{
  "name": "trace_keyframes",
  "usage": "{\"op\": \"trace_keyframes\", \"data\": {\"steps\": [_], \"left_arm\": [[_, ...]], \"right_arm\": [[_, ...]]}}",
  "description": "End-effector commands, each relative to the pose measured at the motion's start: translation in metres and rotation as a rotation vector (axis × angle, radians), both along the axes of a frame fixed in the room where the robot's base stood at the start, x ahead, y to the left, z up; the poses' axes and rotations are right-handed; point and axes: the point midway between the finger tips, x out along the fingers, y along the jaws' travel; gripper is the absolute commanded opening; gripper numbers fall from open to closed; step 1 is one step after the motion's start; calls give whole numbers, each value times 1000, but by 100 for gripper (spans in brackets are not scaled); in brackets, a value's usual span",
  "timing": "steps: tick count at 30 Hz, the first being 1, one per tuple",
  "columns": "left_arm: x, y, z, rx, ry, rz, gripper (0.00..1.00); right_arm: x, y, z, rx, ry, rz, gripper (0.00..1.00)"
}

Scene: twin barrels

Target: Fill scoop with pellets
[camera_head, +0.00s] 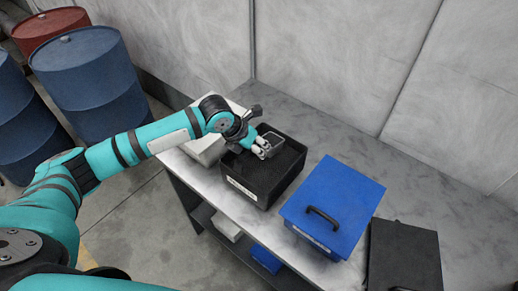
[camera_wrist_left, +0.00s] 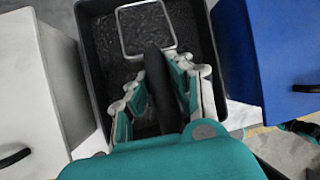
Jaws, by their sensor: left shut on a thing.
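My left gripper (camera_head: 262,145) is shut on the dark handle of a scoop (camera_head: 272,146), above the open black bin (camera_head: 262,190). In the left wrist view the fingers (camera_wrist_left: 167,88) close around the handle (camera_wrist_left: 157,75), and the scoop's square metal rim (camera_wrist_left: 172,48) points toward the far end of the bin (camera_wrist_left: 92,50). Dark pellets (camera_wrist_left: 108,68) cover the bin's floor. Pellets also seem to show inside the scoop's rim, but I cannot tell whether they lie in the scoop or below it.
A white box (camera_head: 206,150) stands left of the bin, and a closed blue box (camera_head: 330,205) with a black handle stands right of it. A black box (camera_head: 403,255) is farther right. Walls bound the grey table (camera_head: 330,135) behind. Barrels (camera_head: 88,70) stand at the left.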

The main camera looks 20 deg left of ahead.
Motion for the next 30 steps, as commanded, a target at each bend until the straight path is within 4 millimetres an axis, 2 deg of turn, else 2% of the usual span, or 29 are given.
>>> {"op": "trace_keyframes", "data": {"steps": [30], "left_arm": [[-18, 6, 54, -86, -238, -2, 0]], "right_arm": [[0, 3, 6, 3, 0, -3, 40]]}}
